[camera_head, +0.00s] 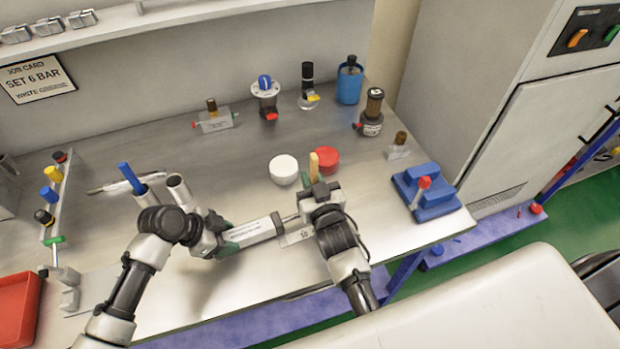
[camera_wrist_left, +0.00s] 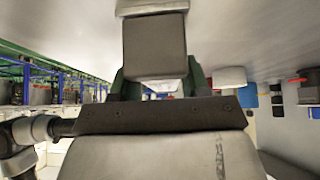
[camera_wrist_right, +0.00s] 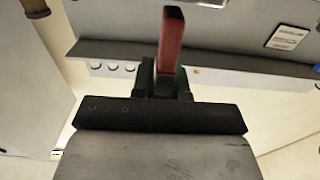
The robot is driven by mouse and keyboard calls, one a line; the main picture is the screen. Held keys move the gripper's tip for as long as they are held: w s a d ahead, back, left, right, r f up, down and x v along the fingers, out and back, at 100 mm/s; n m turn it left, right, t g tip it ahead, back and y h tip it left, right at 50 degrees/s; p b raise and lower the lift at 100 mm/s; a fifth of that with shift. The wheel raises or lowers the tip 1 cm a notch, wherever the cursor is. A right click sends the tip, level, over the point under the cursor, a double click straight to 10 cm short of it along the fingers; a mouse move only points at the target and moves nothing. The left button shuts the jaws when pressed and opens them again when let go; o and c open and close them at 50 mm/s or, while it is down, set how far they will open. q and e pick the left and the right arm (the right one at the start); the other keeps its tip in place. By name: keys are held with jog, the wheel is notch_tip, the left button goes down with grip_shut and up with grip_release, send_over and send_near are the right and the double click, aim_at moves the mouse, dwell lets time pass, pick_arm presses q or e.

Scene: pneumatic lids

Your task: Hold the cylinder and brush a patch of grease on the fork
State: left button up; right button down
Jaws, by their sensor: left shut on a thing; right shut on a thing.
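The grey cylinder (camera_head: 255,232) lies level just above or on the bench, its thin rod pointing right. My left gripper (camera_head: 222,240) is shut on its left part; the left wrist view shows the cylinder's dark grey end block (camera_wrist_left: 155,45) between green fingertips. My right gripper (camera_head: 316,188) is shut on the brush, whose pale wooden handle (camera_head: 314,165) stands up; the handle looks reddish in the right wrist view (camera_wrist_right: 170,40). The brush tip and the fork at the rod's end are hidden by my right gripper, so I cannot tell whether they touch.
A white round tub (camera_head: 284,169) and a red round piece (camera_head: 327,160) stand just behind my right gripper. A blue fixture (camera_head: 428,205) with a red knob is at the right. Valves and a blue cup (camera_head: 349,86) line the back. A red tray (camera_head: 18,310) is front left.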

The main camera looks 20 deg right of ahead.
jog(key=shift+s+a+f, duration=0.15)
jog(key=shift+s+f, duration=0.05)
jog(key=shift+s, duration=0.25)
jog(key=shift+s+a+f, duration=0.15)
jog(key=shift+s+f, duration=0.05)
jog(key=shift+s, duration=0.25)
jog(key=shift+w, duration=0.25)
jog(key=shift+w+r, duration=0.15)
jog(key=shift+r, duration=0.05)
jog(key=shift+w, duration=0.7)
jog(key=shift+s, duration=0.1)
jog(key=shift+s, duration=0.45)
jog(key=shift+s, duration=0.15)
